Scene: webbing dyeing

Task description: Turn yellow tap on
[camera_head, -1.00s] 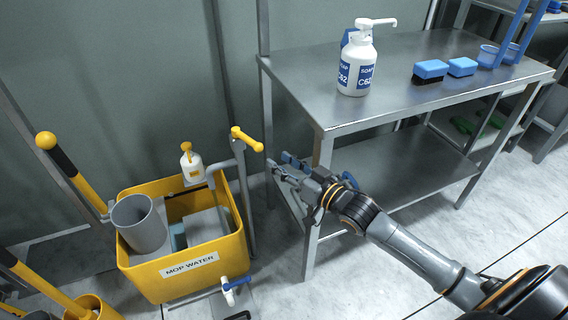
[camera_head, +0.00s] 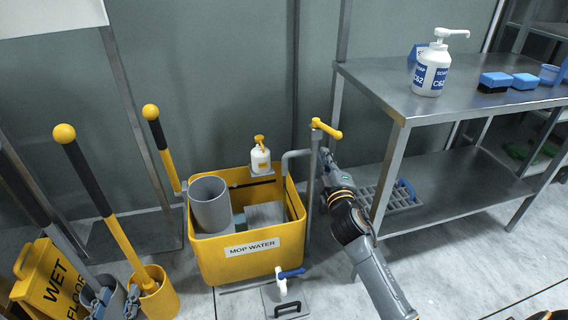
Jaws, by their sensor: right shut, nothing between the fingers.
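The yellow tap (camera_head: 326,128) has a yellow T-shaped lever on top of a grey upright pipe, at the right side of the yellow mop-water tub (camera_head: 205,262). My right gripper (camera_head: 326,158) is just below and slightly right of the yellow lever, close to the pipe. Its fingers look closed with nothing between them. I cannot tell whether they touch the pipe. My left gripper is not in view.
A steel table (camera_head: 400,112) with a soap bottle (camera_head: 430,74) and blue brushes stands at right. A blue-handled tap (camera_head: 290,272) sits at the tub's front. Mop handles, a yellow bucket (camera_head: 158,302) and a wet-floor sign (camera_head: 45,285) crowd the left.

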